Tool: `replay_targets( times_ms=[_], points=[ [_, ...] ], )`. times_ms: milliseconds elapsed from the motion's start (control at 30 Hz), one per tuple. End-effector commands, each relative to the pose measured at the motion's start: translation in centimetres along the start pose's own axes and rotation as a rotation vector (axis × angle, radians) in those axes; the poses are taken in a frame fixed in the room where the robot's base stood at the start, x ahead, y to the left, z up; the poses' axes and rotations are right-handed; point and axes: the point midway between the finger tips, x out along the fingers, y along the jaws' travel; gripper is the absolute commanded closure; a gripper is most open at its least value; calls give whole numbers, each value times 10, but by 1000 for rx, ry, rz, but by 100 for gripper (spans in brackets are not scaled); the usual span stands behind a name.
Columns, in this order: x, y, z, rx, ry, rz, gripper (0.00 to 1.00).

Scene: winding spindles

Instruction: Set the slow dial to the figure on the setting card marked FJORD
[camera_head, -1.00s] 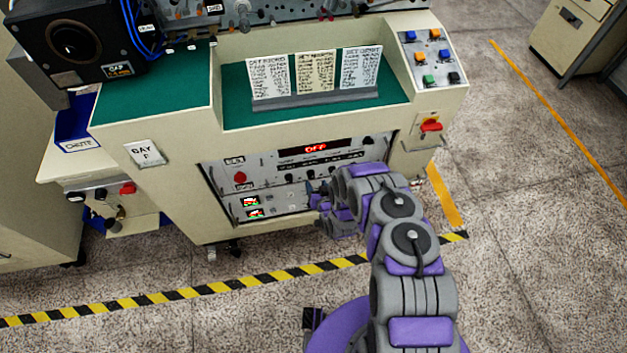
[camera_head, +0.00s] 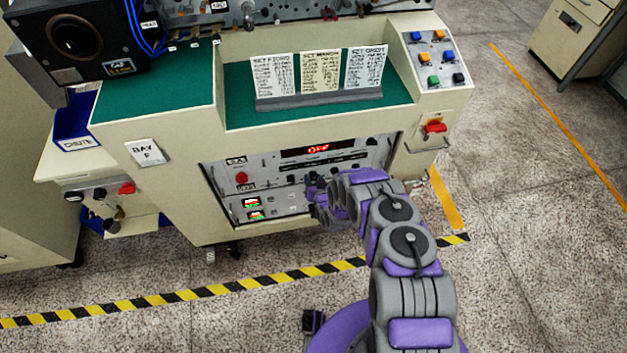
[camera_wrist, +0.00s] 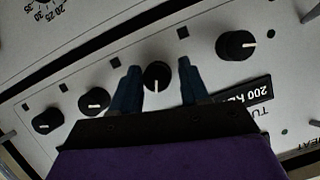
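Three cards stand in a grey holder on the green shelf. The left card reads SET FJORD (camera_head: 273,80); its small lines are too blurred to read. My gripper (camera_head: 313,190) is at the front control panel (camera_head: 222,180), partly hidden by my arm. In the wrist view my gripper (camera_wrist: 159,66) is open, one finger on each side of a round black knob (camera_wrist: 156,78) with a white pointer line. Small gaps show between the fingers and the knob. No label naming it as the slow dial is readable.
Similar black knobs sit on both sides, at the right (camera_wrist: 236,46) and left (camera_wrist: 94,101). A label (camera_wrist: 243,93) appears upside down beside the right finger. A red display (camera_head: 318,149) reads OFF. A red switch (camera_head: 434,128) and coloured buttons (camera_head: 434,60) are at the right.

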Motion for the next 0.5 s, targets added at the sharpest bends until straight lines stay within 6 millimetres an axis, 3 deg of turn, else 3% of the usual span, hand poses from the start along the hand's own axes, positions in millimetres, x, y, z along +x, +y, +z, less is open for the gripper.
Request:
replay_targets(
  times_ms=[67, 400, 500],
  points=[
    [0, 1, 0, 1, 1, 0, 63],
    [0, 2, 0, 1, 1, 3, 96],
    [0, 2, 0, 1, 1, 3, 97]
  ],
)
